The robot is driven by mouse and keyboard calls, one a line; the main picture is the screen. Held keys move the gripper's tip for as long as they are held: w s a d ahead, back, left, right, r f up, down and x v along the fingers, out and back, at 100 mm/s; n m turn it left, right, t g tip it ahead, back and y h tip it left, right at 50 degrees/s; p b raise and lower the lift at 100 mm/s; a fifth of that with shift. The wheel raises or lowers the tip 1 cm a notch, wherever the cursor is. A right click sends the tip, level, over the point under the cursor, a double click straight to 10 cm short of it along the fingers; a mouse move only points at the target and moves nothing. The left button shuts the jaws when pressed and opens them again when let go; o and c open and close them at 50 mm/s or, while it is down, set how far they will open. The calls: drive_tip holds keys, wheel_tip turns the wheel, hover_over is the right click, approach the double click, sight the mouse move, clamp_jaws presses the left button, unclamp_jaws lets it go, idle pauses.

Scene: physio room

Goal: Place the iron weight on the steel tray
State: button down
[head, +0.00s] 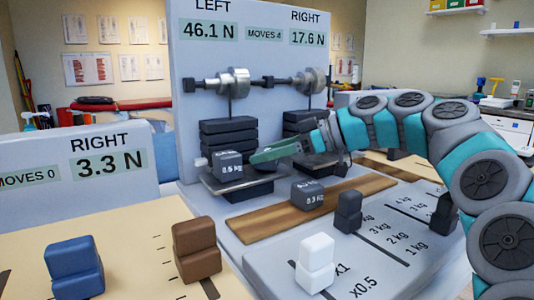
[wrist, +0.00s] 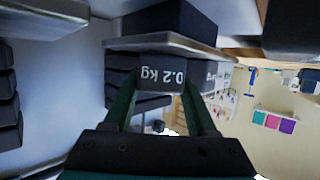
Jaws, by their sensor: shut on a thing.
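The iron weight, a dark grey block with a pale kg label (head: 228,165), is in my gripper (head: 268,155). It is at the left hanging plate, the steel tray (head: 210,184), in front of a stack of black slabs. In the wrist view the labelled weight (wrist: 160,78) is between my two green fingers, against or very near the tray edge (wrist: 205,50). I cannot tell whether it rests on the tray. My gripper reaches in from the right and is shut on the weight.
Another dark labelled block (head: 308,196) stands on the wooden strip (head: 262,222). A small dark block (head: 348,212) and a white block (head: 316,262) stand on the marked grey base. A second slab stack (head: 300,122) is behind my gripper. Blue (head: 75,267) and brown (head: 196,250) blocks are at front left.

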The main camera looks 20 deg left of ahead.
drive_tip(key=shift+f, duration=0.1)
drive_tip(key=shift+c, duration=1)
unclamp_jaws()
drive_tip(key=shift+r, duration=0.25)
drive_tip(key=v, duration=1.2)
drive_tip(key=shift+f, duration=0.1)
